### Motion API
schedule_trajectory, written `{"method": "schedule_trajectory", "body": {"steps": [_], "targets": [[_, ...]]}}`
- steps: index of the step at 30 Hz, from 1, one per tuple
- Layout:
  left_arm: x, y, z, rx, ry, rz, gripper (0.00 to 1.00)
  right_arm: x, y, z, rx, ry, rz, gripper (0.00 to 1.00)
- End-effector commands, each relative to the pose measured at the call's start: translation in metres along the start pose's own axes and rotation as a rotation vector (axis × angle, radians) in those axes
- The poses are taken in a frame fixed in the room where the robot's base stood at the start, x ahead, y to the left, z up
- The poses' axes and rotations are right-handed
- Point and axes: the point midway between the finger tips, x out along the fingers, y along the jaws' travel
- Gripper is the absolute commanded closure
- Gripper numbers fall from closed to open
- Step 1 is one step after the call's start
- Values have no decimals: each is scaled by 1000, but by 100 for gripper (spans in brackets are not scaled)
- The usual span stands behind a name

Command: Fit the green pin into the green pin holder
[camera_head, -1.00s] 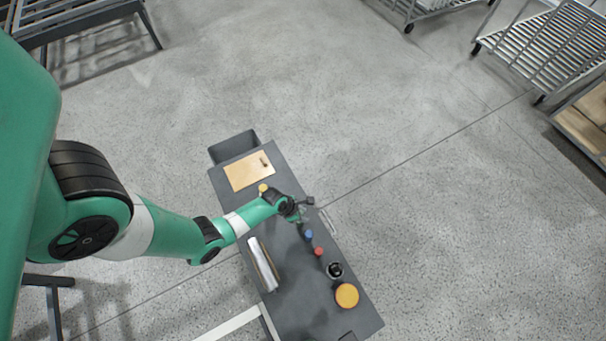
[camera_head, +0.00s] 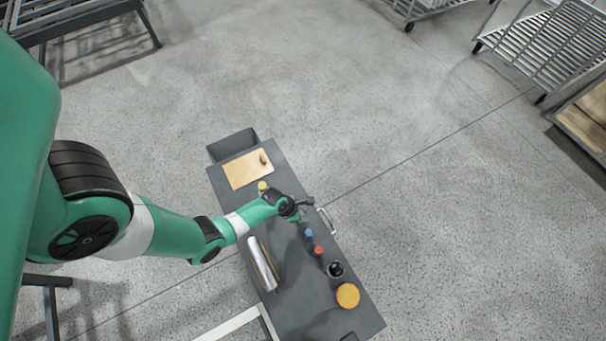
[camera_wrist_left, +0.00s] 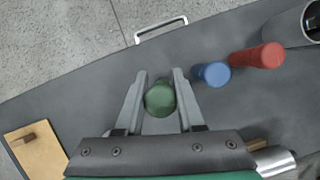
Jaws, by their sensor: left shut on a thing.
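My left gripper (camera_wrist_left: 160,76) is over the table, with a finger on each side of a round green piece, the green pin (camera_wrist_left: 160,98), and is shut on it. I see the pin nearly end-on, so its height above the table is hard to judge. My right gripper is not in view.
A blue pin (camera_wrist_left: 212,74) and a red pin (camera_wrist_left: 259,56) stand to the right of the gripper. A dark cup (camera_head: 335,269), an orange disc (camera_head: 347,295), a silver roll (camera_head: 262,264), a yellow piece (camera_head: 263,186) and a wooden board (camera_head: 247,170) are also on the table (camera_head: 290,165).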

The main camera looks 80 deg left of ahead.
Motion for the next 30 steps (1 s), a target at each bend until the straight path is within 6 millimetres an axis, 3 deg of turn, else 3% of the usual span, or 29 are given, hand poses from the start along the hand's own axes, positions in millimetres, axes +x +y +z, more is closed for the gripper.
{"method": "schedule_trajectory", "body": {"steps": [30], "targets": [[25,0,-10,0,0,0,100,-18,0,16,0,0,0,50]]}}
